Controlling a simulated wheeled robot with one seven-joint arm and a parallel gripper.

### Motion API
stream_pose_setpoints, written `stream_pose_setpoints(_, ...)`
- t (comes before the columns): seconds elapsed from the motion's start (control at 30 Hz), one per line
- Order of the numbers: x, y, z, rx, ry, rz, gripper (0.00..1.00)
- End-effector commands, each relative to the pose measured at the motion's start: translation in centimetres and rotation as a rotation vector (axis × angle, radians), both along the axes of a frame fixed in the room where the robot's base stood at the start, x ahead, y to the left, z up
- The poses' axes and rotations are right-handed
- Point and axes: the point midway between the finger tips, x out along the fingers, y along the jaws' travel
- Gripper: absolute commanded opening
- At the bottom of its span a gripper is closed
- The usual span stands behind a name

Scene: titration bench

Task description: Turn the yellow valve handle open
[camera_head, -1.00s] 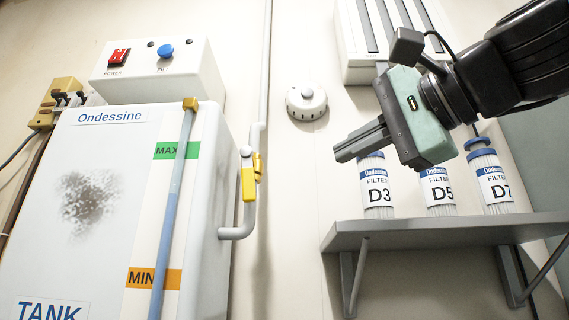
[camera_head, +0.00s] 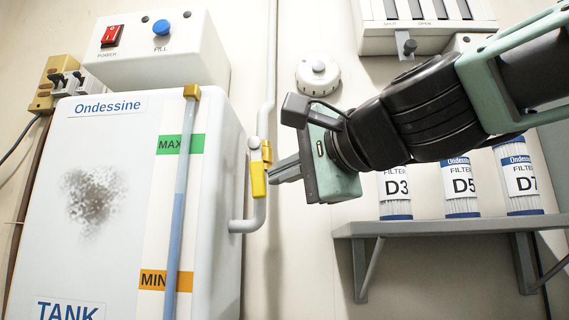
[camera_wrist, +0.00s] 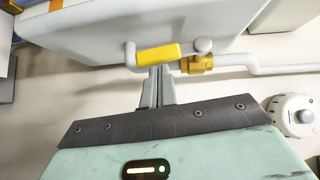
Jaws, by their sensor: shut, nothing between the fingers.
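The yellow valve handle (camera_head: 258,179) hangs down along the grey vertical pipe, right of the white tank. In the wrist view the yellow handle (camera_wrist: 158,54) lies along the pipe beside the brass valve body (camera_wrist: 198,64). My gripper (camera_head: 271,174) is shut and empty, pointing left with its fingertips at the right side of the handle. In the wrist view the closed fingers (camera_wrist: 157,72) reach to the handle's near edge. I cannot tell whether they touch it.
The white tank (camera_head: 90,240) stands left, with a blue level tube on its front. A control box (camera_head: 140,55) with red and blue buttons sits above it. A white round dial (camera_head: 318,73) is on the wall. A shelf (camera_head: 450,227) with filters D3, D5 and D7 is at right.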

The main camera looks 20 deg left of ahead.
Motion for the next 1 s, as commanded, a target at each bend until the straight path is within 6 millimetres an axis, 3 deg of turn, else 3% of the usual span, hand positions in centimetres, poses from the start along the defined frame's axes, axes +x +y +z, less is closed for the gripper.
stream_pose_setpoints(0.33, 0.0, 0.1, -0.2, 0.005, 0.002, 0.000, 0.00)
stream_pose_setpoints(0.63, -0.3, 1.3, -1.2, 0.093, 0.023, 0.001, 0.00)
stream_pose_setpoints(1.0, -0.6, 1.8, -0.8, 0.141, 0.039, 0.008, 0.00)
